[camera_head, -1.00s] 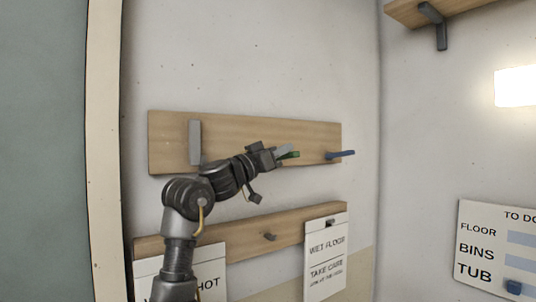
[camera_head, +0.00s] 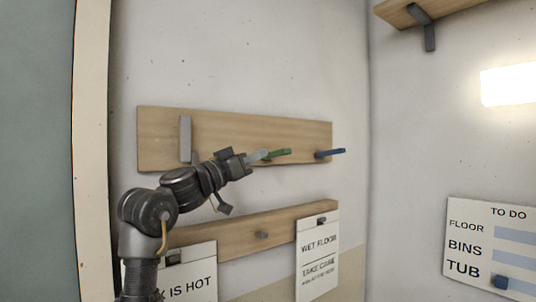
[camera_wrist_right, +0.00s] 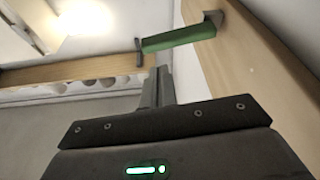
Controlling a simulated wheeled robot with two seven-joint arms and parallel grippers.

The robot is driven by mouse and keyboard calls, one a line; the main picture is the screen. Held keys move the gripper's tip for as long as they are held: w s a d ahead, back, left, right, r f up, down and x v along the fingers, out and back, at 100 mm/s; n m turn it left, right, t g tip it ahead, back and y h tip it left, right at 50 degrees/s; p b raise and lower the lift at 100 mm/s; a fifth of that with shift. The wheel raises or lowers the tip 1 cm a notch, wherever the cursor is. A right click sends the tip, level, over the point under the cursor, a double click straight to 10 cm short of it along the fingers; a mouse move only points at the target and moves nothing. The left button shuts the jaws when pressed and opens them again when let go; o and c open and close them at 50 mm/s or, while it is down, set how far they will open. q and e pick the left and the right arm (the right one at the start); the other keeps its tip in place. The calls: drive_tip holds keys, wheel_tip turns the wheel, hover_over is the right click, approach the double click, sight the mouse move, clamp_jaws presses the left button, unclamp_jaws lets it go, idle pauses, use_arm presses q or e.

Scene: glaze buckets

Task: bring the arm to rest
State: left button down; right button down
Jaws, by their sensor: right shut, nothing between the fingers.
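My right gripper (camera_head: 259,156) shows in the head view in front of the upper wooden board (camera_head: 225,128). Its fingers are shut and empty. They point right, towards a green peg (camera_head: 279,153) on that board. In the right wrist view the shut fingers (camera_wrist_right: 158,84) stand just below the green peg (camera_wrist_right: 178,39); I cannot tell whether they touch it. My right arm comes up from the bottom left of the head view. My left gripper is not in view.
The upper board also carries a grey peg (camera_head: 185,138) and a blue peg (camera_head: 330,153). Signs hang from a lower board (camera_head: 280,220), including a wet-floor sign (camera_head: 318,256). A to-do board (camera_head: 492,248) is on the right wall. A shelf (camera_head: 397,14) is at upper right.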

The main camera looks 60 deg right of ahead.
drive_tip(key=v, duration=0.4)
drive_tip(key=shift+a, duration=0.1)
idle(0.3)
